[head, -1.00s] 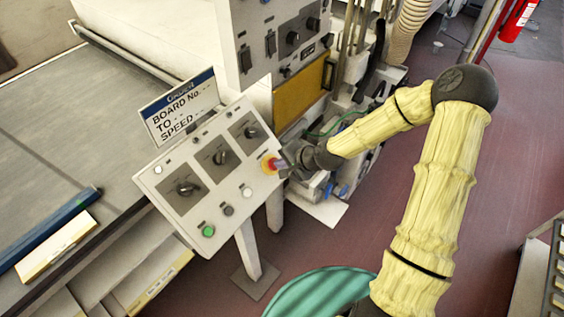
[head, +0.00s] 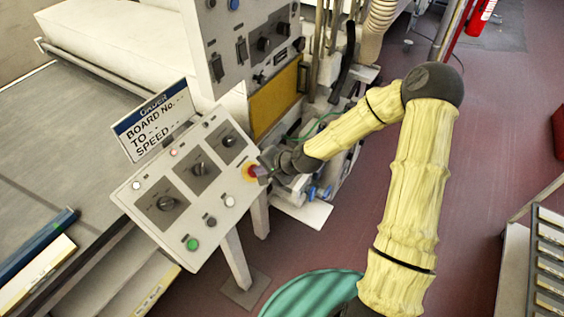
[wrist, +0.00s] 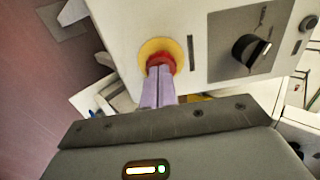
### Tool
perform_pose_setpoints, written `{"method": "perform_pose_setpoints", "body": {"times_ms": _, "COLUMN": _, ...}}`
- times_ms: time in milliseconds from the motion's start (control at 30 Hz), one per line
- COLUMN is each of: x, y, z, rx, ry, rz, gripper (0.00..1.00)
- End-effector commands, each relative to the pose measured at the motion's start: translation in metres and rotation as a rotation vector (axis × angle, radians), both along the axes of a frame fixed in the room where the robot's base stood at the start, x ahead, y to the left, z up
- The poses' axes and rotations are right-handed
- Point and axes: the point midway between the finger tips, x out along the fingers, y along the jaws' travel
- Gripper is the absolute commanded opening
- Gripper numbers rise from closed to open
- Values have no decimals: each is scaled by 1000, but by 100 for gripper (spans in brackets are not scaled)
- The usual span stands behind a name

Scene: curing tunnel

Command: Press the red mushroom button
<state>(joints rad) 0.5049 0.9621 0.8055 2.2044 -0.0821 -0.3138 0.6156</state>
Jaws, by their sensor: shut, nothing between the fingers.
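The red mushroom button (wrist: 161,60) sits on a yellow round base at the edge of the tilted control panel (head: 150,213). In the head view the button (head: 249,172) shows at the panel's right edge, partly covered by my gripper (head: 261,172). In the wrist view my gripper's two fingers (wrist: 158,72) are together and empty. Their tips overlap the lower part of the red button and appear to be at its face. I cannot tell whether the button is pushed in.
The panel also carries black rotary knobs (head: 166,204), a green button (head: 192,243) and a sign (head: 154,119) behind it. A taller cabinet (head: 240,50) stands behind. A teal round object (head: 310,293) is on the floor below. A rack (head: 548,262) stands at the right.

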Motion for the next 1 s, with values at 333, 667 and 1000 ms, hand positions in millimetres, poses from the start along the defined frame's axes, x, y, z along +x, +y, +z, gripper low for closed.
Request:
{"method": "perform_pose_setpoints", "body": {"times_ms": 333, "x": -20, "y": -24, "z": 36, "rx": 1, "ry": -8, "rz": 8, "gripper": 0}}
{"method": "perform_pose_setpoints", "body": {"times_ms": 667, "x": -38, "y": -52, "z": 70, "rx": 1, "ry": -10, "rz": 4, "gripper": 0}}
{"method": "perform_pose_setpoints", "body": {"times_ms": 1000, "x": -53, "y": -70, "z": 94, "rx": 1, "ry": -9, "rz": 5, "gripper": 0}}
